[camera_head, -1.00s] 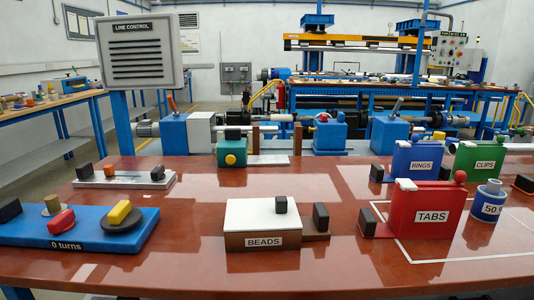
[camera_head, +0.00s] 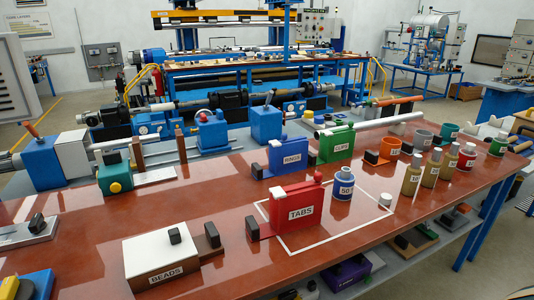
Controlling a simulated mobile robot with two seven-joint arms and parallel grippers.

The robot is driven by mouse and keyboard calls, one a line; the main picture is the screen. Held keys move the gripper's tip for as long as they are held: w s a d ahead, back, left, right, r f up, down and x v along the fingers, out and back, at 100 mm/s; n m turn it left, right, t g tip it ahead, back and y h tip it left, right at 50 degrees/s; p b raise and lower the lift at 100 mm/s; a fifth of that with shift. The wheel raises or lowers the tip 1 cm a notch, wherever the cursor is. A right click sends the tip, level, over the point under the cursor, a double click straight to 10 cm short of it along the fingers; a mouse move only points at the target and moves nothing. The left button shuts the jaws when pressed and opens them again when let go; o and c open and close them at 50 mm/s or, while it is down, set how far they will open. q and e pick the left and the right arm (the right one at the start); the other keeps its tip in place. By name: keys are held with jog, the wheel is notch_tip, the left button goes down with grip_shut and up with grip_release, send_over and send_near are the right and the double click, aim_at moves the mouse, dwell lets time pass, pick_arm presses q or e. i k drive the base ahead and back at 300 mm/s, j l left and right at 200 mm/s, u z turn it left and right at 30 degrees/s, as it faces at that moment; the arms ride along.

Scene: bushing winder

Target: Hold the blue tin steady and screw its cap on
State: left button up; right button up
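The blue tin (camera_head: 343,184) stands upright on the red-brown table inside a white outlined area, right of the red TABS box (camera_head: 297,208). It has a pale label reading 50 and a narrower neck on top. A small pale cylinder (camera_head: 386,199) sits on the table to its right, near the outline's right corner; it looks like a cap, but I cannot tell for sure. Neither of my grippers shows, and nothing touches the tin.
Several labelled bottles (camera_head: 411,175) stand right of the outline. The white-topped BEADS box (camera_head: 160,255) is front left. The table's front edge has free room.

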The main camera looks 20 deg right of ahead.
aim_at(345, 181)
jog(key=z, duration=1.3)
